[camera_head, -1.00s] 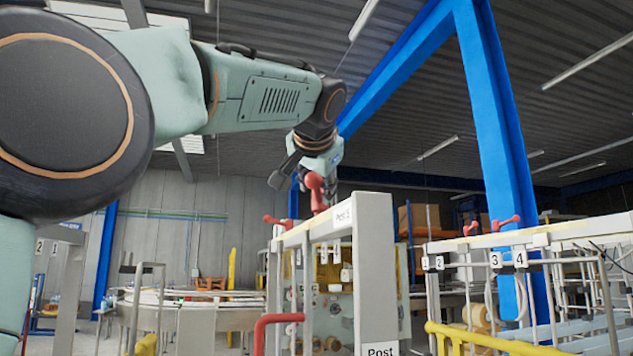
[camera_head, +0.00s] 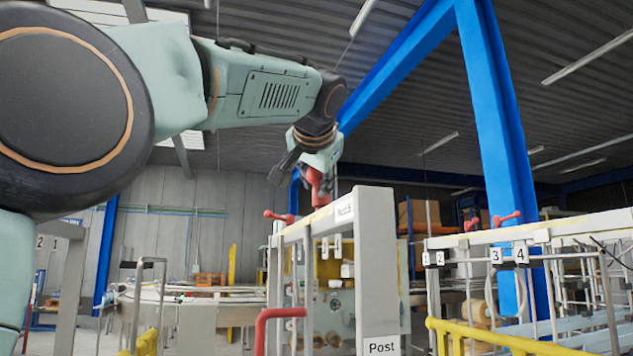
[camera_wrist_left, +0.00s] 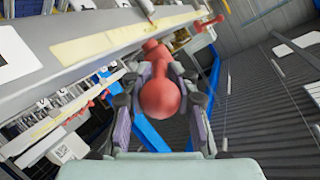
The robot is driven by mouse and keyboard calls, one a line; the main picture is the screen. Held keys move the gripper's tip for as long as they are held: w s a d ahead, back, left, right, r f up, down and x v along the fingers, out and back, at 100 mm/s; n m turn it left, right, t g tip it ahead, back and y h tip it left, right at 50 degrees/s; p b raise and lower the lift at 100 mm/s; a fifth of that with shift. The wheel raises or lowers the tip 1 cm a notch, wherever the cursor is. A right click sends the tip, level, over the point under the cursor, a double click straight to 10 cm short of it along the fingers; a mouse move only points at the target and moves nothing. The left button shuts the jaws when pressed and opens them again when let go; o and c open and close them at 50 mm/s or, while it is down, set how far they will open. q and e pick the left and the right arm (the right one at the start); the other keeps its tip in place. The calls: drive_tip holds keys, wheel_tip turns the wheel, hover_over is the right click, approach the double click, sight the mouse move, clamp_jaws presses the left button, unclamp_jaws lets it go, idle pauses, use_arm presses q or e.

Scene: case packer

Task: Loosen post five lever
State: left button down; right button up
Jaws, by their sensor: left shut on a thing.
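The post five lever (camera_head: 319,188) is red with a rounded knob. It stands on top of the white frame by the label "Post 5" (camera_head: 344,211). My left gripper (camera_head: 321,172) reaches it from above and is shut on it. In the left wrist view the round red knob (camera_wrist_left: 160,99) sits between the two fingers, and its stem runs up to the pale rail (camera_wrist_left: 85,45). My right gripper is not in view.
Another red lever (camera_head: 279,216) stands on the rail left of the held one. More red levers (camera_head: 507,221) sit on the right-hand rail above number tags. A blue beam (camera_head: 500,130) rises behind. Yellow rails (camera_head: 490,338) stand in front at right.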

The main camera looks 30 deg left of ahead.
use_arm(q)
drive_tip(key=shift+d, duration=0.1)
drive_tip(key=shift+w+d+n+g+y+p, duration=0.15)
drive_tip(key=shift+d+n+g+y+p, duration=0.15)
drive_tip(key=shift+n+y+p, duration=0.15)
drive_tip(key=c, duration=1.3)
unclamp_jaws()
